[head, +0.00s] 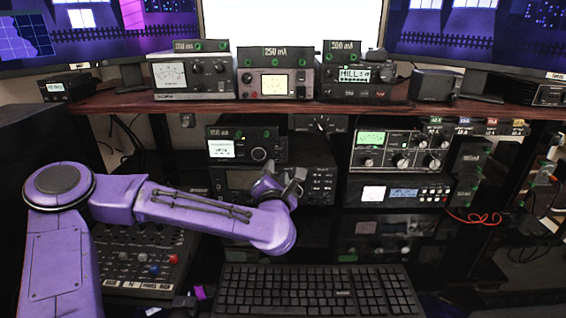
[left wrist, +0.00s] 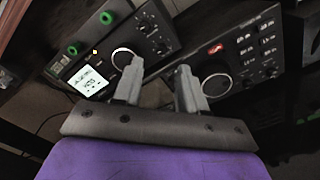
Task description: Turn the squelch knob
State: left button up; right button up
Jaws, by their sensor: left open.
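I cannot read a label that marks the squelch knob. A small black radio (head: 222,148) with a lit white display stands in the middle of the lower shelf. Its round white-ringed knob (head: 259,154) also shows in the left wrist view (left wrist: 122,58), just beyond the left fingertip. A larger black radio (head: 240,180) sits below it; its big dark knob (left wrist: 215,86) shows right of the fingers in the left wrist view. My left gripper (head: 284,181) is in front of these radios. In the left wrist view its fingers (left wrist: 160,78) are apart with nothing between them. My right gripper is not in view.
A grey receiver (head: 399,152) with several knobs stands to the right. A wooden shelf (head: 130,103) with more radios runs above. A black keyboard (head: 315,290) lies in front, and a mixer (head: 145,260) sits partly behind my left arm.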

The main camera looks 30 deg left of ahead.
aim_at(278, 160)
pick_arm(q)
jog(key=x, duration=0.5)
jog(key=shift+w, duration=0.25)
jog(key=shift+d, duration=0.1)
grip_shut()
jog(key=m+p, duration=0.2)
jog(key=m, duration=0.1)
jog(key=shift+r+p, duration=0.3)
jog(key=shift+r, duration=0.05)
jog(key=shift+m+p, duration=0.3)
jog(key=shift+m, duration=0.5)
jog(key=shift+f+m, duration=0.35)
jog(key=shift+m, duration=0.15)
grip_release()
